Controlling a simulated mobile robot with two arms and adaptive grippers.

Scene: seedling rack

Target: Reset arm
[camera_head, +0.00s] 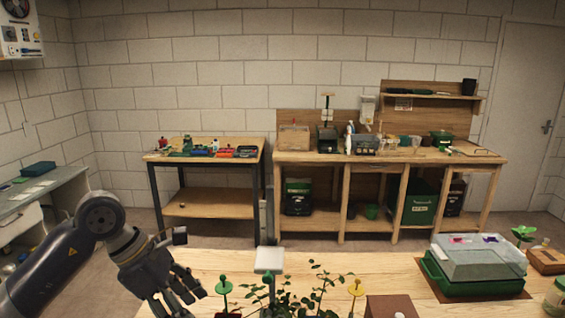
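My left arm comes in from the left, and my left gripper (180,293) hangs at the near left edge of the wooden table (220,265). Its dark fingers point down and to the right, beside the seedlings (315,290). I see nothing held in it, but the angle does not show clearly how far apart the fingers are. My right arm and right gripper are not in view.
Green (224,288) and yellow (356,290) markers and a white-topped post (269,260) stand by the seedlings. A brown box (391,306) is right of them. A clear-lidded green propagator (475,265) sits at the right. Workbenches stand behind, across open floor.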

